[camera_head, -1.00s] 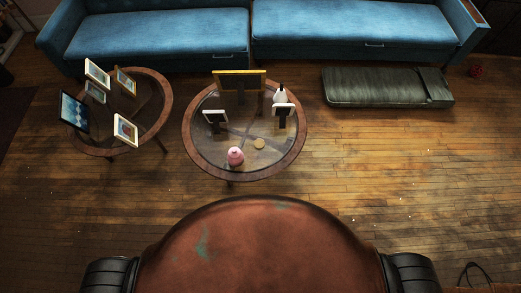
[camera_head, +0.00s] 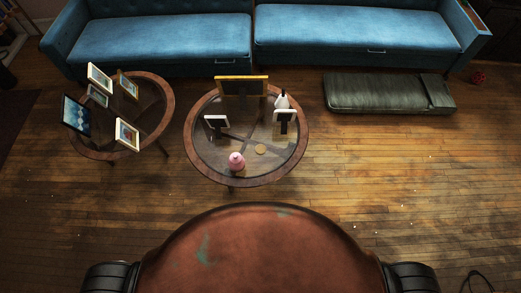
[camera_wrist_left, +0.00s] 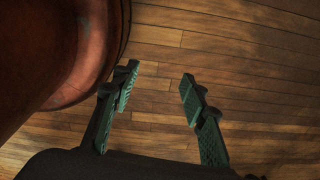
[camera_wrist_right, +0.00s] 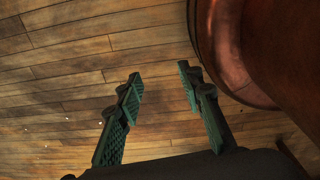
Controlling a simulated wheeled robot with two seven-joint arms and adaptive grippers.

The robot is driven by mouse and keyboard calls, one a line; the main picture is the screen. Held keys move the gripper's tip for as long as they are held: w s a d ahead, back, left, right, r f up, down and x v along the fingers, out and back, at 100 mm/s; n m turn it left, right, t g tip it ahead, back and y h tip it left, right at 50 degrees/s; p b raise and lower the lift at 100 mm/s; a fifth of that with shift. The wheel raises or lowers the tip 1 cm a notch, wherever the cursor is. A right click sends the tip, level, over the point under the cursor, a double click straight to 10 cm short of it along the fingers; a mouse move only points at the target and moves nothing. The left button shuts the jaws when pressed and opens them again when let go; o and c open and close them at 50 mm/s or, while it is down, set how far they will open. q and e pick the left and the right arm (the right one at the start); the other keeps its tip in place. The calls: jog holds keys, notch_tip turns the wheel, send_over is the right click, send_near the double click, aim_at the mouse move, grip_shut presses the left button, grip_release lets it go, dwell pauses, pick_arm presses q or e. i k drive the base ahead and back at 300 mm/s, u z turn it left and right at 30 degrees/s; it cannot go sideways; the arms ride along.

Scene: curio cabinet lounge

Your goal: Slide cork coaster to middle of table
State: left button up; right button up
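The cork coaster (camera_head: 261,149) is a small round tan disc on the round glass-topped table with a brown wooden rim (camera_head: 190,151). It lies toward the near side of the glass, to the right of a pink jar (camera_head: 237,161). In the left wrist view my left gripper (camera_wrist_left: 158,82) is open and empty above the wood floor. In the right wrist view my right gripper (camera_wrist_right: 158,84) is also open and empty above the floor. Neither gripper shows in the head view, and both are away from the coaster.
The table also holds a yellow-topped frame (camera_head: 242,86), two small frames (camera_head: 216,121) (camera_head: 285,116) and a white bottle-like object (camera_head: 281,99). A second table (camera_head: 166,96) with several frames stands left. Blue sofas (camera_head: 160,38) and a dark green cushion (camera_head: 385,93) lie behind.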

aim_at(260, 149)
jog(key=u, duration=2.6)
jog(key=k, duration=1.15)
jog(key=z, duration=1.4)
jog(key=i, duration=0.5)
jog(key=z, duration=0.05)
